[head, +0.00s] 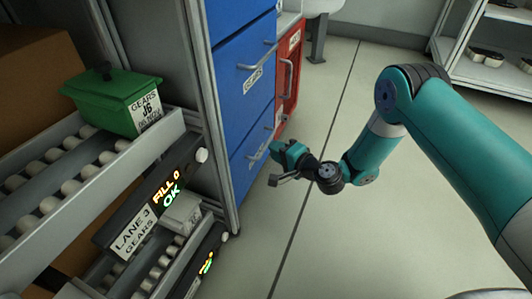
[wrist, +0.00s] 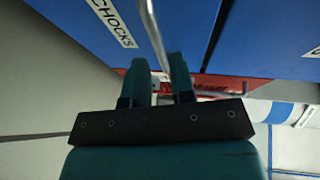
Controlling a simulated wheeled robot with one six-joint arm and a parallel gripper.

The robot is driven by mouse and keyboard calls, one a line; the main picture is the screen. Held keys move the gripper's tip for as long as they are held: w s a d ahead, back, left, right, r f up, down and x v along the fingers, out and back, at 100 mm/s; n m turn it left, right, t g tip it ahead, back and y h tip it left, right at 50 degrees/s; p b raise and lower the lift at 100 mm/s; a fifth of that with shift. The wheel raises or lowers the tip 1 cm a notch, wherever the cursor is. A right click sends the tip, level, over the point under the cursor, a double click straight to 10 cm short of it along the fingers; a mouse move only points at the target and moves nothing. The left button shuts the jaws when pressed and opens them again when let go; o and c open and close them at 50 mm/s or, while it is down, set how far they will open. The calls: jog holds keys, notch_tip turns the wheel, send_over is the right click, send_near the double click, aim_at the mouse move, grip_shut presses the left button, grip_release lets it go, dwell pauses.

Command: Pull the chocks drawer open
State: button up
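The chocks drawer is a blue front with a white CHOCKS label (wrist: 112,20) in the wrist view. Its grey bar handle (wrist: 152,35) runs down toward my gripper (wrist: 160,68). The two teal fingers stand apart, with the handle's end in line with the gap between them. I cannot tell whether they touch it. In the head view my gripper (head: 280,160) is close to the lower blue drawer (head: 240,165) and just right of its handle (head: 257,153). That drawer looks closed, and no label on it is readable there.
An upper blue drawer (head: 235,60) has a GEARS label. A red unit (head: 289,70) stands beyond. At left are roller lanes with a green bin (head: 112,100) and a lit lane display (head: 165,190). The floor (head: 340,235) is open right of the cabinet. A shelf (head: 490,60) stands at back right.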

aim_at(266, 144)
jog(key=b+x, duration=0.1)
jog(key=x, duration=0.4)
jog(key=shift+b, duration=0.35)
grip_shut()
